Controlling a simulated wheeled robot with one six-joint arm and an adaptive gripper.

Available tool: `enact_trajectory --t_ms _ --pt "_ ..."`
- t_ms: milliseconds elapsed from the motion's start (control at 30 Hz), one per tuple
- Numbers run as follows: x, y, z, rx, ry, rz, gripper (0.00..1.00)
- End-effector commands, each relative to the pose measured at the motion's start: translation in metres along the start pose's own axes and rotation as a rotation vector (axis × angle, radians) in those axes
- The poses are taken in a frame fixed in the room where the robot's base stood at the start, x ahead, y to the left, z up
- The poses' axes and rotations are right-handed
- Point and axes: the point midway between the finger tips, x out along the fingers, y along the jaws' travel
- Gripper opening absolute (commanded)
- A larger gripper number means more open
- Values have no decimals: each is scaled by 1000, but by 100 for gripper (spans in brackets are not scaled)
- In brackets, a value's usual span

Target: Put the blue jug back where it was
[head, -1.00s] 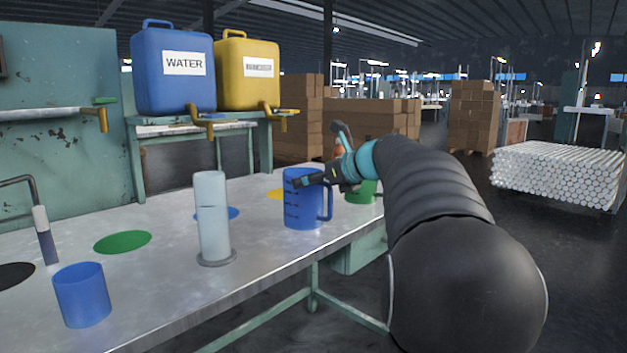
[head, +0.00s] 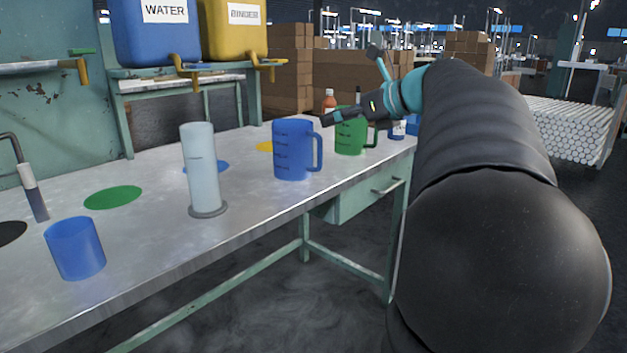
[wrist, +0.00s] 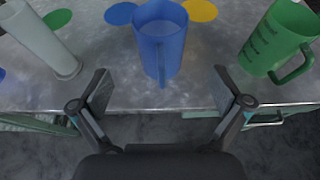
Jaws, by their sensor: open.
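The blue jug (head: 292,150) stands upright on the metal table, its handle toward the right in the head view. In the wrist view the blue jug (wrist: 160,40) is ahead of my gripper, with its handle pointing at me between the fingers' lines. My gripper (wrist: 166,88) is open and empty, and its fingers are apart from the jug. In the head view my gripper (head: 350,113) is to the jug's right, in front of the green jug. A blue disc (head: 206,167), a yellow disc (head: 266,146) and a green disc (head: 113,197) mark the tabletop.
The green jug (head: 350,140) stands right of the blue jug. A clear cylinder (head: 201,170) and a blue cup (head: 75,248) stand to the left. Small bottles are behind the green jug. The table's front edge (head: 250,222) runs close by. Bare tabletop lies between cylinder and blue jug.

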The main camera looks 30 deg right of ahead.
Motion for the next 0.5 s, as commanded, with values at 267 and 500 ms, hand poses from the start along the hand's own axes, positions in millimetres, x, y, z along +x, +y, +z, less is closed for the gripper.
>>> enact_trajectory --t_ms 267,500 --pt "8 21 -7 -88 39 16 100" --pt "30 141 -76 -714 261 168 100"
